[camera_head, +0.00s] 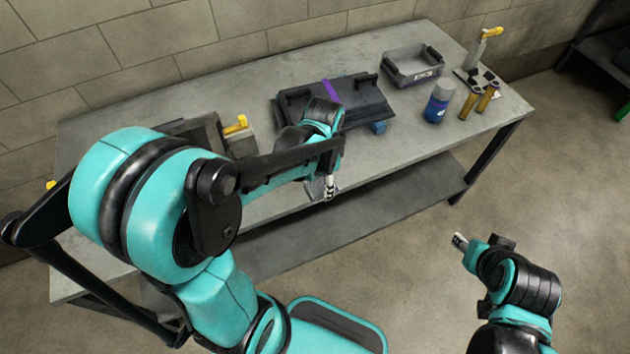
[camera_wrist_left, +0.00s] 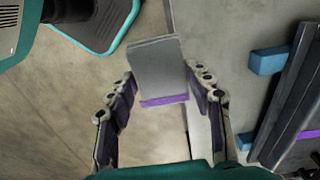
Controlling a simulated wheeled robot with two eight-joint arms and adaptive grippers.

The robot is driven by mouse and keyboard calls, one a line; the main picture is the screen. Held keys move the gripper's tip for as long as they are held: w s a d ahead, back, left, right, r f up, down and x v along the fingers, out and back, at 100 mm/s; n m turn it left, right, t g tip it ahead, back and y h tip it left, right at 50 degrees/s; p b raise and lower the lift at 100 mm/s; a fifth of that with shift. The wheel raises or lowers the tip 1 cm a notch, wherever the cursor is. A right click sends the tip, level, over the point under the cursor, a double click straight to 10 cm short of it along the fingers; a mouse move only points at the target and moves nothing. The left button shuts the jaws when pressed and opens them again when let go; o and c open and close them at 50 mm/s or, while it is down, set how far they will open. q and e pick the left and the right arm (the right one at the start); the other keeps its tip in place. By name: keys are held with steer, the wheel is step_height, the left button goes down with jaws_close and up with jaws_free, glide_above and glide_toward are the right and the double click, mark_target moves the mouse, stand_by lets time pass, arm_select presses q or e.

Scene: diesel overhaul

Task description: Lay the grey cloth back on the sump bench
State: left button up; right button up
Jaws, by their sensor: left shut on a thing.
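The grey cloth (camera_wrist_left: 158,65) is a flat, folded-looking piece with a purple band along its near edge. In the left wrist view it lies between the two fingers of my left gripper (camera_wrist_left: 163,98), which is shut on it. In the head view my left gripper (camera_head: 326,187) is at the front edge of the long grey bench (camera_head: 240,103), and only a small part of the cloth shows there. The bench top also shows in the left wrist view (camera_wrist_left: 232,40). My right gripper (camera_head: 461,240) is over the floor in front of the bench; its finger opening is unclear.
A dark pan-like part (camera_head: 362,108) with a purple strip sits on blue blocks mid-bench. To its right are a grey bin (camera_head: 402,73), a blue can (camera_head: 437,104) and brass cylinders (camera_head: 484,99). A grey block with a yellow handle (camera_head: 238,126) stands left. Bare bench lies between.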

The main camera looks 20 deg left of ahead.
arm_select(q)
steer(key=b, duration=0.3)
glide_above(299, 185)
step_height(299, 185, down, 7)
steer(key=shift+w+r, duration=0.1)
steer(key=shift+r, duration=0.1)
steer(key=shift+f+b, duration=1.05)
steer(key=shift+f, duration=0.9)
steer(key=shift+f, duration=0.1)
steer(key=o, duration=1.1)
